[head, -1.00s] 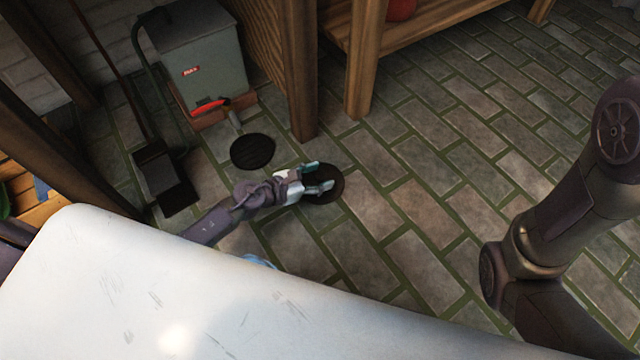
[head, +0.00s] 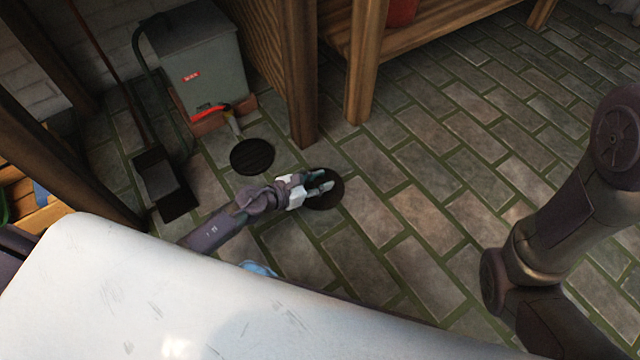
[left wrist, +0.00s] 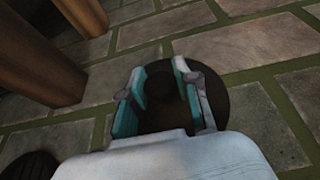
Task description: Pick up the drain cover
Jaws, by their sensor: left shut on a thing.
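A dark round drain cover (head: 327,201) lies on the brick floor at the middle of the head view. My left gripper (head: 322,179) reaches over it from the left, its teal-tipped fingers drawn together on its middle. In the left wrist view my left gripper (left wrist: 160,68) has a finger on either side of the cover's dark centre, and the cover (left wrist: 217,98) spreads out to the right of the fingers. It looks level with the floor. The exact contact is too dark to see. My right arm shows at the right; its gripper is out of view.
A ridged dark round grate (head: 252,157) lies just up-left of the cover. Wooden bench legs (head: 365,70) rise behind. Open floor (head: 450,180) lies to the right.

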